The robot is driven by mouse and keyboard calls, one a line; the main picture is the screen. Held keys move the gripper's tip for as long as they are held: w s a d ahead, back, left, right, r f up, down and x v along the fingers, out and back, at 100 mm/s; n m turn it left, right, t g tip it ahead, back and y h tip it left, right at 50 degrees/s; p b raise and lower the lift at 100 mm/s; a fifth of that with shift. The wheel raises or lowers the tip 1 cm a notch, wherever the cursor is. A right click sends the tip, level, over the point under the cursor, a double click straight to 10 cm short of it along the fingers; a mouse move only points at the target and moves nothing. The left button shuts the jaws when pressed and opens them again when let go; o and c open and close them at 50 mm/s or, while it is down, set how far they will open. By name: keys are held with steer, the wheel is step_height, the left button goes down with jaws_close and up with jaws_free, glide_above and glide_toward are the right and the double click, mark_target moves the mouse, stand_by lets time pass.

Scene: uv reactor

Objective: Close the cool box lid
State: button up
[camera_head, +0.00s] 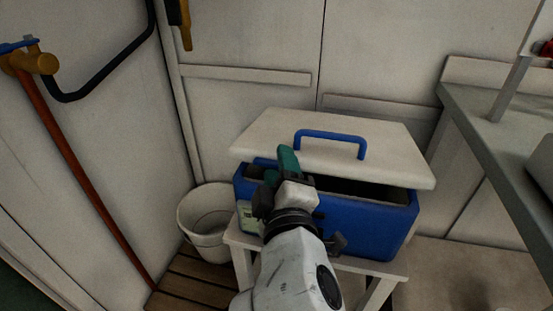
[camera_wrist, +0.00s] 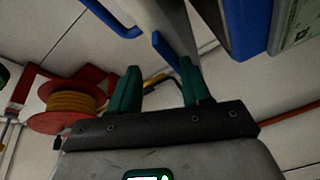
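The cool box (camera_head: 365,225) is a blue box on a small white stand. Its white lid (camera_head: 390,150) is partly open, with a dark gap below its front edge. A blue handle (camera_head: 333,135) sits on the lid. My gripper (camera_head: 288,160) has green fingers and is at the left front of the lid, overlapping its front edge in the head view. In the wrist view the fingers (camera_wrist: 160,70) are spread apart, with the white lid (camera_wrist: 160,14) and blue handle (camera_wrist: 112,20) just beyond. The blue box (camera_wrist: 245,25) is at upper right. Contact cannot be told.
A white bucket (camera_head: 205,220) stands left of the stand (camera_head: 352,264) on wooden slats (camera_head: 195,280). A grey bench (camera_head: 495,130) is close on the right. Walls close off the back and left. A red reel with yellow hose (camera_wrist: 70,103) shows in the wrist view.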

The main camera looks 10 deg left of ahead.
steer(key=p+v, duration=0.1)
steer(key=v, duration=0.8)
steer(key=shift+s+r, duration=0.15)
steer(key=shift+r, duration=0.15)
steer(key=shift+a, duration=0.1)
